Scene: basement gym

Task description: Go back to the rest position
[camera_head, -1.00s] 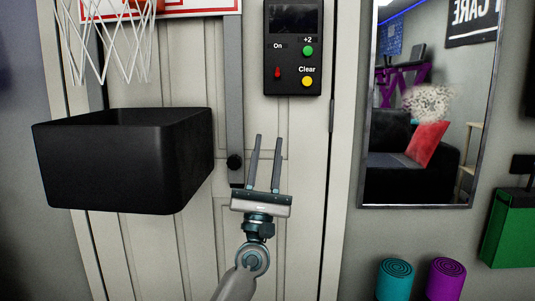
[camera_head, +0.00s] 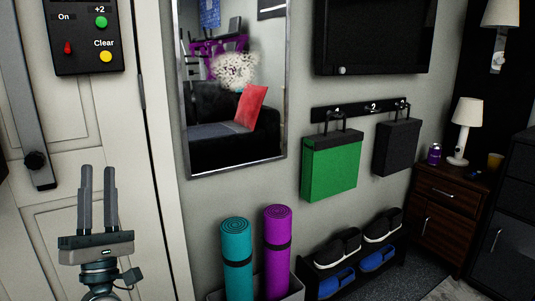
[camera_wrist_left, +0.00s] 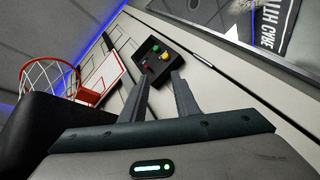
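My left gripper (camera_head: 98,205) is at the lower left of the head view, in front of the white door (camera_head: 60,120). Its two fingers point up and stand apart with nothing between them. In the left wrist view the fingers (camera_wrist_left: 163,98) also show apart and empty, below the control box with coloured buttons (camera_wrist_left: 155,58). That box (camera_head: 88,35) is on the door above the gripper in the head view, and the two do not touch. My right gripper is in neither view.
A mirror (camera_head: 232,85) hangs right of the door. Teal (camera_head: 237,260) and purple (camera_head: 277,250) rolled mats stand below it. Green (camera_head: 330,165) and black bags (camera_head: 397,147) hang from hooks above a shoe rack (camera_head: 350,270). A basketball hoop (camera_wrist_left: 48,75) shows in the left wrist view.

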